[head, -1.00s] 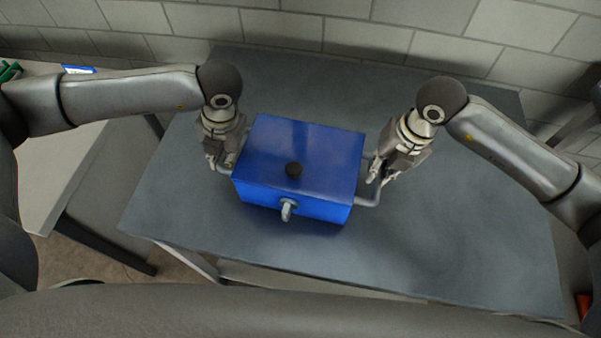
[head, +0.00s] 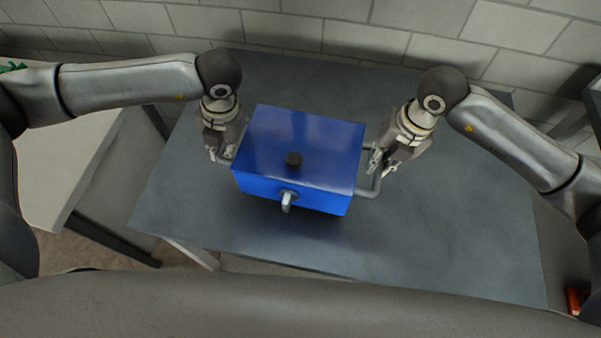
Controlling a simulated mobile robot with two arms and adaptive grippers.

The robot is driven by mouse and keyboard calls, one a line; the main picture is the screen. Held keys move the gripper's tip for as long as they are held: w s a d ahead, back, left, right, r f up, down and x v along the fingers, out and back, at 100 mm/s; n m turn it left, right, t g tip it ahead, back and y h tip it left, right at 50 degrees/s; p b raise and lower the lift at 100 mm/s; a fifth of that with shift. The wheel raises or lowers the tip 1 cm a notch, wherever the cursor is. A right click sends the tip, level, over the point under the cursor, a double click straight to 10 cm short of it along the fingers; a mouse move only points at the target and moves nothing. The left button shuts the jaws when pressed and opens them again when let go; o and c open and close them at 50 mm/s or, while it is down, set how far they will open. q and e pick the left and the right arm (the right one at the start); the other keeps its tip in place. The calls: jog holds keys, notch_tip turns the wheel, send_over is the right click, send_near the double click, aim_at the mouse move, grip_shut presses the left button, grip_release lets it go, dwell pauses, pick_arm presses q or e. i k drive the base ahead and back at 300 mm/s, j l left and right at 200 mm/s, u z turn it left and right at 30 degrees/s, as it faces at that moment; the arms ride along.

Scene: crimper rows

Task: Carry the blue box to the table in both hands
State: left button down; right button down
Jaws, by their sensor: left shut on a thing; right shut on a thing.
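The blue box (head: 300,142) has a flat lid with a black knob, a grey spout or latch on its front face, and a grey bar handle at each side. It is over the grey table (head: 445,225); I cannot tell for sure whether its underside touches the top. My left gripper (head: 220,156) is shut on the left handle, which it partly hides. My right gripper (head: 380,166) is shut on the right handle (head: 370,193). The box looks level.
A block wall (head: 420,45) runs along the table's back edge. An orange-red thing (head: 576,300) shows at the lower right. The tabletop around the box is bare.

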aim_at(28, 157)
jog(key=k+j, duration=0.2)
jog(key=k, duration=0.3)
jog(key=j, duration=1)
jog(key=i+j, duration=0.1)
jog(key=j, duration=1.9)
jog(key=i+j+u, duration=0.1)
jog(key=j, duration=0.9)
jog(key=i+j, duration=0.15)
jog(key=i, duration=0.35)
